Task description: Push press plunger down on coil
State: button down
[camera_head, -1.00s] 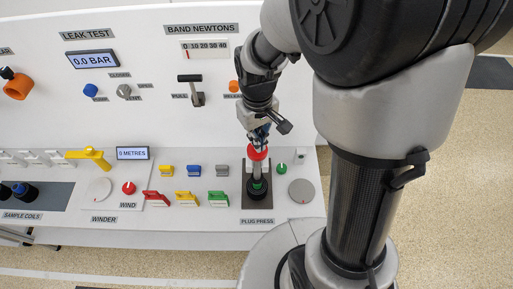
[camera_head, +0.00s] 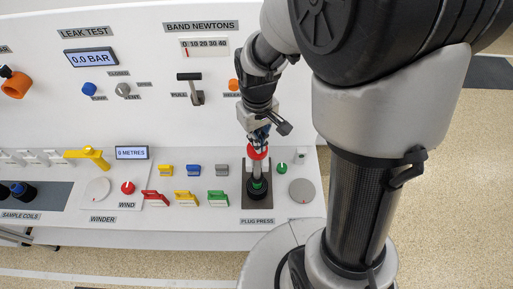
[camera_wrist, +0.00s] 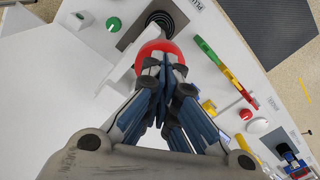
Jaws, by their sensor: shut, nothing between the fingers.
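The plug press (camera_head: 244,200) stands at the right end of the bench on a dark plate. Its red plunger cap (camera_head: 257,153) sits on top of a grey shaft, and a dark coil (camera_head: 257,190) with a green part is at its base. My gripper (camera_head: 259,139) is shut and points down right over the red cap. In the wrist view the shut fingertips (camera_wrist: 166,62) overlap the red cap (camera_wrist: 158,50) and seem to touch it. The black coil (camera_wrist: 178,14) shows beyond the cap, partly hidden.
A green knob (camera_head: 281,168) and a grey disc (camera_head: 301,190) are right of the press. Red, yellow and green clips (camera_head: 187,198) lie to its left. The pull handle (camera_head: 190,88) is on the panel behind. My arm fills the right side.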

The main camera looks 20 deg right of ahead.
jog(key=shift+f+b, duration=1.2)
jog(key=shift+f, duration=0.45)
jog(key=shift+r, duration=0.15)
jog(key=shift+r+p, duration=3.7)
jog(key=shift+r, duration=0.7)
jog(key=s+r+m+t+b, duration=0.1)
jog(key=s+t+b, duration=0.3)
jog(key=s+b, duration=1.1)
jog(key=shift+m+t, duration=0.3)
jog(key=shift+m, duration=0.4)
